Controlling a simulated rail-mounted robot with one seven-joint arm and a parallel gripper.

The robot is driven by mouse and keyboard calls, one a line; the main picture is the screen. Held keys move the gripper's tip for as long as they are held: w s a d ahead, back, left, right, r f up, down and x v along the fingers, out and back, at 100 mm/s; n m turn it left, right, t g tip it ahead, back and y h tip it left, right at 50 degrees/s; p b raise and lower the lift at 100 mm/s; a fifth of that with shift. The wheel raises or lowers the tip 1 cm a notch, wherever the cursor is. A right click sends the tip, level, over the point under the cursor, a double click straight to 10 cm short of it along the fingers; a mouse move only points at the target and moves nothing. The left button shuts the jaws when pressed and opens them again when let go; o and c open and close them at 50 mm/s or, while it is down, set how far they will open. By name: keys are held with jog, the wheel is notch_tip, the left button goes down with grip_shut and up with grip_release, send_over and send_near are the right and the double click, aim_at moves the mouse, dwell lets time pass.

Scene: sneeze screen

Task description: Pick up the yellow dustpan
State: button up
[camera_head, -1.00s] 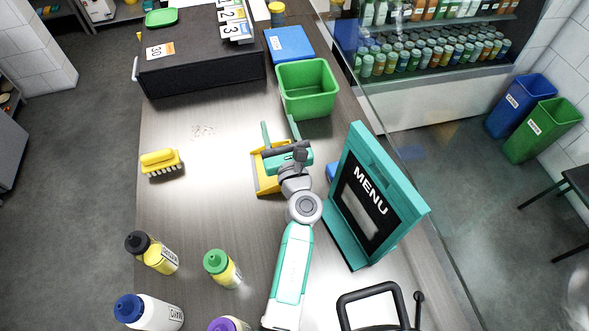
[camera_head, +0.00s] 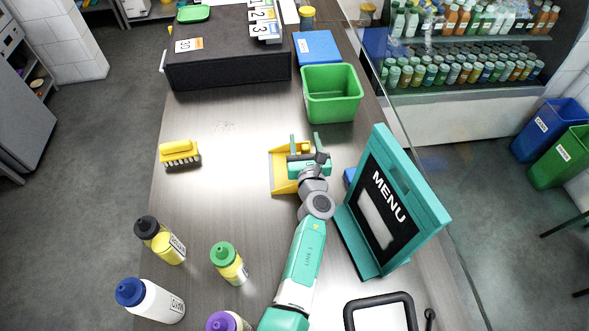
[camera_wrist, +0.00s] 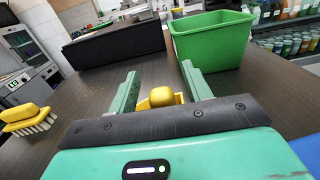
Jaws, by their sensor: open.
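The yellow dustpan (camera_head: 279,172) lies on the counter, partly hidden under my gripper in the head view. In the wrist view its yellow rounded end, likely the handle (camera_wrist: 163,96), shows low between my fingers. My gripper (camera_head: 303,139) is open, with its two green fingers pointing away toward the green bin. In the wrist view the fingers (camera_wrist: 160,82) stand on either side of the yellow end, with gaps beside it. I cannot tell how far above the counter the fingers are.
A green bin (camera_head: 333,93) stands ahead, beside a black box (camera_head: 228,66). A teal MENU stand (camera_head: 390,200) is close on the right. A yellow brush (camera_head: 180,153) lies left, and several bottles (camera_head: 160,240) stand front left. The counter between brush and dustpan is clear.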

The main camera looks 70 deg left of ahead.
jog(key=shift+a, duration=0.2)
grip_shut()
jog(key=shift+r, duration=0.15)
notch_tip(320, 180, up, 18)
jog(key=p, duration=1.5)
jog(key=shift+p, duration=0.4)
